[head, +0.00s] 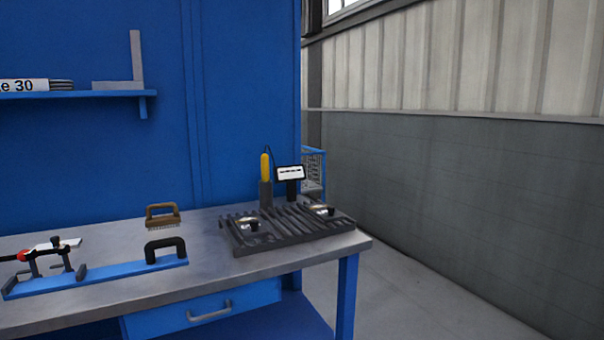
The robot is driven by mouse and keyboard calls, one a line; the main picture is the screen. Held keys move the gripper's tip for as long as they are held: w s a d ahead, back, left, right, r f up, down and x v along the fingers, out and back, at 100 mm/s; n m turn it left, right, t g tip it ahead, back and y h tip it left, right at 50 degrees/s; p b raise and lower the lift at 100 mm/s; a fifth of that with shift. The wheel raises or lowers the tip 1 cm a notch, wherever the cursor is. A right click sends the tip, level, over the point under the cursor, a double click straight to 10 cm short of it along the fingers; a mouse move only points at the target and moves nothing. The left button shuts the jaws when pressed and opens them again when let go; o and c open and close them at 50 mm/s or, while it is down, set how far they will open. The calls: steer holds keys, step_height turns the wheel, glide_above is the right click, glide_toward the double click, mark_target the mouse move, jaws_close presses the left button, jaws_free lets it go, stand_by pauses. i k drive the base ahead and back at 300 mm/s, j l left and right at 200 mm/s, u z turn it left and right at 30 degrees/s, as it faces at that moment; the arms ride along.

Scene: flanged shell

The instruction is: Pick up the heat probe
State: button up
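The heat probe (265,167) is a slim yellow-handled tool. It stands upright in a dark holder (266,194) at the back right of the workbench. A thin black cable rises from around its top and leads toward a small display unit (290,173) just to its right. The probe's lower end is hidden in the holder. My gripper is not in the head view.
A dark slotted rack (290,228) with metal parts sits in front of the probe on the workbench (211,261). A wooden-handled brush (163,215), a blue bar with black handle (120,270) and a clamp-like tool (50,250) lie left. A blue wall stands behind.

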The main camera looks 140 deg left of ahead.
mark_target(266, 157)
steer(key=i+l+u, duration=0.1)
steer(key=u, duration=4.35)
steer(key=k+j, duration=0.05)
